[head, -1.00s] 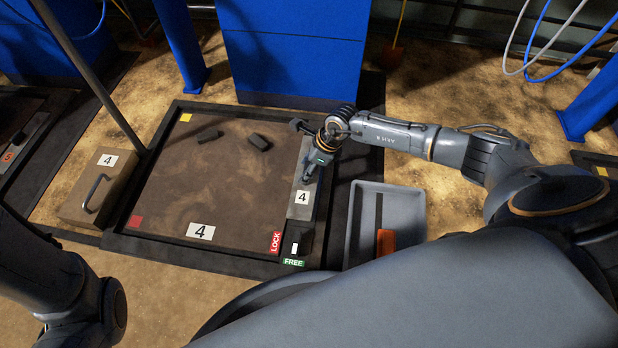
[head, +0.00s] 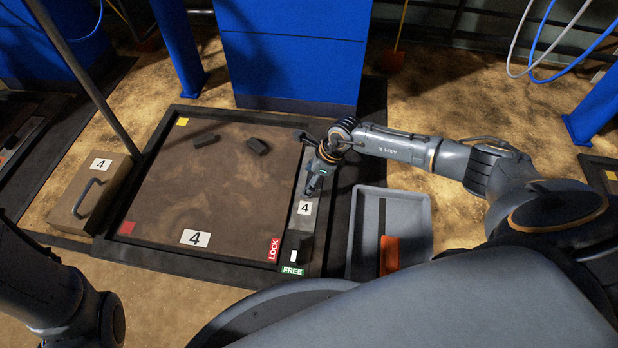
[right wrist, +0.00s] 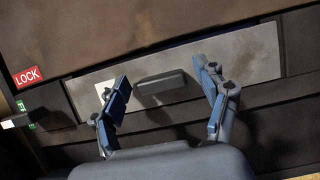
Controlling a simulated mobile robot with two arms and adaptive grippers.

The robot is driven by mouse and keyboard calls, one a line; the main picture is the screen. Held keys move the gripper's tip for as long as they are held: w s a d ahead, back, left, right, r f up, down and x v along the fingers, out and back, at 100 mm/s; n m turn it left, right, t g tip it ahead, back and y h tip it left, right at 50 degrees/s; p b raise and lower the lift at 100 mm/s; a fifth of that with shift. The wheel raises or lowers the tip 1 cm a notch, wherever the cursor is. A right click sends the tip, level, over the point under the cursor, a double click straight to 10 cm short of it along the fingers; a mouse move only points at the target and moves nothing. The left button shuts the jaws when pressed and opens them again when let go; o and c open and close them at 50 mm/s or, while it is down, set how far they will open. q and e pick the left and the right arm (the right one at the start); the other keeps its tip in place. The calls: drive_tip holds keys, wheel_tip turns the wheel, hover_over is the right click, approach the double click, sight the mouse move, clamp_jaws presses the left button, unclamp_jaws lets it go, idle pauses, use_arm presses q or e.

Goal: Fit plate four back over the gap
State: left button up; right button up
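Plate four is a long grey metal plate (head: 303,222) with a white "4" label, along the right side of the brown platform (head: 222,190). In the right wrist view the plate (right wrist: 250,58) lies lengthwise beside the platform edge, with a dark bar handle (right wrist: 160,82) standing out of it. My right gripper (head: 315,188) is over the plate. In the right wrist view its fingers (right wrist: 165,92) are apart, one on each side of the handle, with space between. The gap under the plate is hidden. My left gripper is out of view; only part of my left arm shows.
A black lever with a white mark (head: 294,256) sits near the FREE sign (head: 292,271), below LOCK (head: 273,249). A grey tray (head: 412,225) with an orange block (head: 389,255) stands right. A handled box (head: 75,213) stands left.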

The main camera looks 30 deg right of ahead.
sight(321, 186)
drive_tip(key=p+v, duration=0.8)
drive_tip(key=v, duration=0.4)
drive_tip(key=shift+r, duration=0.1)
